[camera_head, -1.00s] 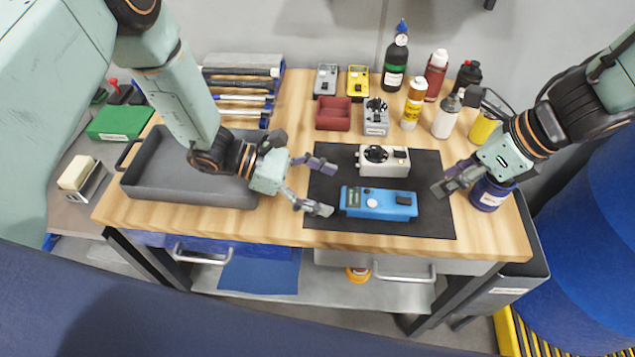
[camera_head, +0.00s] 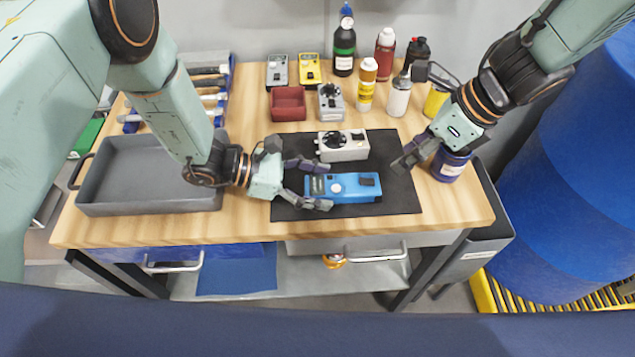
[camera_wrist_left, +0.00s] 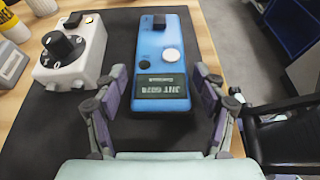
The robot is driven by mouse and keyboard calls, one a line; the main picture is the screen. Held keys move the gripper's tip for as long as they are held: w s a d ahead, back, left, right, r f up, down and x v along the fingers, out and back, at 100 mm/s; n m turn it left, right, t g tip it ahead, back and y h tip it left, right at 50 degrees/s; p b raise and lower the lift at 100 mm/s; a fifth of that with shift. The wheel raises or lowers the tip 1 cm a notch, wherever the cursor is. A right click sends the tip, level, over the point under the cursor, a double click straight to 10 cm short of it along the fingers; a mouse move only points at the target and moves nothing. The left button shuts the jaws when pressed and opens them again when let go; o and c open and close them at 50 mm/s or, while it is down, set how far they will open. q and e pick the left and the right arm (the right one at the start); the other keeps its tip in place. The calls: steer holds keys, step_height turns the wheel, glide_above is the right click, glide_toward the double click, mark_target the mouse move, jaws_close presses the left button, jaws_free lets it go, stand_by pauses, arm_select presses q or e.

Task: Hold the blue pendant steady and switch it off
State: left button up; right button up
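The blue pendant (camera_head: 346,189) lies on the black mat (camera_head: 400,207) on the wooden bench. In the left wrist view the pendant (camera_wrist_left: 160,63) shows a dark label, a round white button and a dark switch at its far end. My left gripper (camera_head: 322,184) is open, its fingers on either side of the pendant's label end; I cannot tell whether they touch it. In the left wrist view the left gripper (camera_wrist_left: 162,98) has the label end between its fingers. My right gripper (camera_head: 402,165) is over the mat's right edge, apart from the pendant; its finger opening is unclear.
A white box with a black knob (camera_head: 343,145) sits just behind the pendant. A grey tray (camera_head: 150,207) stands at the left. Several bottles, a red bin (camera_head: 288,104) and small meters line the back. A blue can (camera_head: 449,164) stands by the right gripper.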

arm_select(q)
steer(key=c, duration=1.3)
arm_select(e)
steer(key=shift+w, duration=0.25)
steer(key=c, duration=0.3)
steer(key=w+d+m+t, duration=0.1)
steer(key=w+d+m+t+h, duration=0.1)
steer(key=w+m, duration=0.1)
steer(key=w+r+m+h, duration=0.1)
steer(key=w+m, duration=0.1)
steer(key=shift+d+t, duration=0.4)
jaws_close()
steer(key=d+m+h, duration=0.1)
steer(key=d+m, duration=0.1)
steer(key=m, duration=0.1)
steer(key=d+m+h, duration=0.2)
steer(key=m, duration=0.2)
steer(key=d+m+h, duration=0.2)
steer(key=m, duration=0.1)
steer(key=shift+w+d+g, duration=0.15)
steer(key=shift+w+g, duration=0.15)
steer(key=shift+w, duration=0.1)
steer(key=s+m+g, duration=0.1)
steer(key=m, duration=0.2)
steer(key=m+g+y, duration=0.4)
steer(key=m+y, duration=0.3)
steer(key=m, duration=0.4)
glide_toward(352, 184)
steer(key=shift+x, duration=2.05)
